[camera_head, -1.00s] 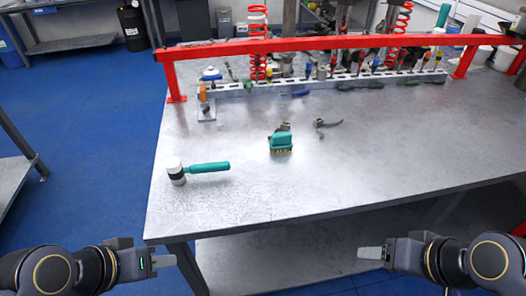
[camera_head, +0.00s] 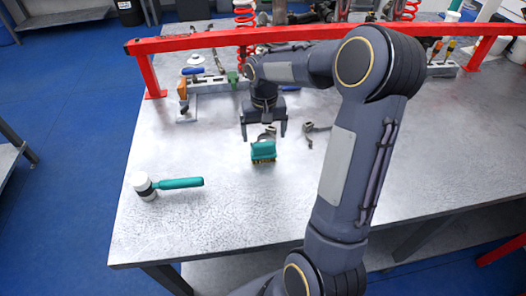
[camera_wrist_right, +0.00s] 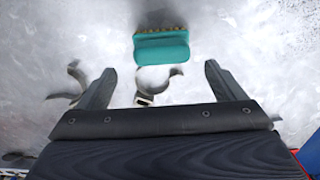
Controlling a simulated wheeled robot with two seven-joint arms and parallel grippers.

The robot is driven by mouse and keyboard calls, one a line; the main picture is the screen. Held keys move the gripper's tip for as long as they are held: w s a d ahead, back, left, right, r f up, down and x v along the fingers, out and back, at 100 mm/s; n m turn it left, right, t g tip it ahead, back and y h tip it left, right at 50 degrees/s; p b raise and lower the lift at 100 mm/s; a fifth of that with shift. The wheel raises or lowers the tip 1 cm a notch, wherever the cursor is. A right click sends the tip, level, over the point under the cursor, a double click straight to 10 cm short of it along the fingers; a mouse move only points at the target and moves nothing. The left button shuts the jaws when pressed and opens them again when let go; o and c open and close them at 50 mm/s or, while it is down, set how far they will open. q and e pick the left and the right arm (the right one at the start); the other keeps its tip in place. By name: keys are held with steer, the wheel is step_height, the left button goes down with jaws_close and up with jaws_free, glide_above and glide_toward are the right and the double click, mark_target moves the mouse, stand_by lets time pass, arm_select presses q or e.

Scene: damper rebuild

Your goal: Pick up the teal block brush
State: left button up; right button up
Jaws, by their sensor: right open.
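The teal block brush (camera_head: 263,151) lies on the metal table with its bristles toward the table's front edge. It also shows in the right wrist view (camera_wrist_right: 162,47), beyond the fingertips. My right gripper (camera_head: 264,132) is open and empty, just behind the brush and above the table in the head view. In the right wrist view its two fingers (camera_wrist_right: 160,72) are spread wide, with a metal clamp between them. The brush is not between the fingers. My left gripper is out of view.
A metal hose clamp (camera_wrist_right: 152,82) lies behind the brush, and another metal piece (camera_head: 317,129) lies to its right. A mallet with a teal handle (camera_head: 180,183) lies at the left. A red rail (camera_head: 190,42) crosses the back.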

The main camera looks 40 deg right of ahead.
mark_target(264, 143)
steer(key=f, duration=0.5)
steer(key=shift+s+a+f+p, duration=0.1)
steer(key=shift+s+a+p, duration=0.15)
steer(key=shift+p, duration=0.1)
steer(key=shift+c, duration=0.4)
steer(key=c, duration=1)
